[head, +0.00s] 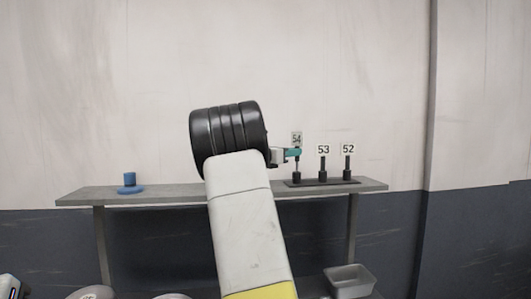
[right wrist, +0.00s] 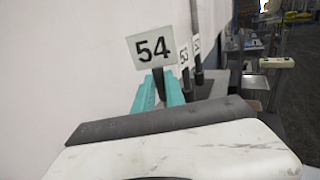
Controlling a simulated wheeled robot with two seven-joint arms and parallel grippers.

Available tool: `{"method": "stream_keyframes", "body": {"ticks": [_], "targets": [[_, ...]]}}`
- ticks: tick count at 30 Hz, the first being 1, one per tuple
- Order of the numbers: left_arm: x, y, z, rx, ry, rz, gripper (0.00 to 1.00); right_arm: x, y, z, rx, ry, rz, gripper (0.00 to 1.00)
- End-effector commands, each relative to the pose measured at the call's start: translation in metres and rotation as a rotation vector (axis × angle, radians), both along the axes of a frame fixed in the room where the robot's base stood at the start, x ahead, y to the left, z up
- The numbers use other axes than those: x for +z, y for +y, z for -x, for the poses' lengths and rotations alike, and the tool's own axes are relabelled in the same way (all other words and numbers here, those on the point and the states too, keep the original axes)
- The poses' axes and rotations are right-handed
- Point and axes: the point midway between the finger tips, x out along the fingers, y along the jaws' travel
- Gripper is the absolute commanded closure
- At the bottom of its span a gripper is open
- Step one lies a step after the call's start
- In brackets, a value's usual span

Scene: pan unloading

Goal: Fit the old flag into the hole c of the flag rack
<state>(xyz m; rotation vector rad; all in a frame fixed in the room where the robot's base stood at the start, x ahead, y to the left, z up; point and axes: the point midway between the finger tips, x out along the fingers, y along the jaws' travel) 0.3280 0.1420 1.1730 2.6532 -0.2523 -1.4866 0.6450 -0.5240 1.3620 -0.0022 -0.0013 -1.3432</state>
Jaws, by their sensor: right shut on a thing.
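My right gripper (head: 295,153) has teal fingers and is shut on the stem of the flag marked 54 (head: 296,138). The same flag (right wrist: 152,48) shows between the fingers in the right wrist view. It is upright over the leftmost socket of the black flag rack (head: 316,183), its plate higher than the others. I cannot tell whether its lower end is inside the socket. Flags 53 (head: 323,149) and 52 (head: 348,149) stand upright in the rack to its right. No hole letters are readable. My left gripper is not in view.
The rack stands at the right end of a grey shelf (head: 165,195) against the wall. A blue cylinder on a round base (head: 130,181) stands at the left end. A grey bin (head: 349,280) is below right. The shelf's middle is partly hidden by my right arm.

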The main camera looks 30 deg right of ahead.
Motion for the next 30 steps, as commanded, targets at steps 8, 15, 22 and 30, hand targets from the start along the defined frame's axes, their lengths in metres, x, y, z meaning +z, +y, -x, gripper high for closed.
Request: {"method": "stream_keyframes", "body": {"ticks": [8,15,22,30], "targets": [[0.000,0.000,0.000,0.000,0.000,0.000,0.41,-0.004,0.000,0.000,0.000,0.000,0.000,1.00],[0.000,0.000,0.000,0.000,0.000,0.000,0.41,-0.007,0.000,0.000,0.000,0.001,0.000,1.00],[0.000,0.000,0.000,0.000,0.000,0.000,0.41,-0.011,0.000,0.000,0.000,0.001,0.000,1.00],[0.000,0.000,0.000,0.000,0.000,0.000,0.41,-0.014,0.000,0.000,0.000,0.000,0.000,1.00]]}}
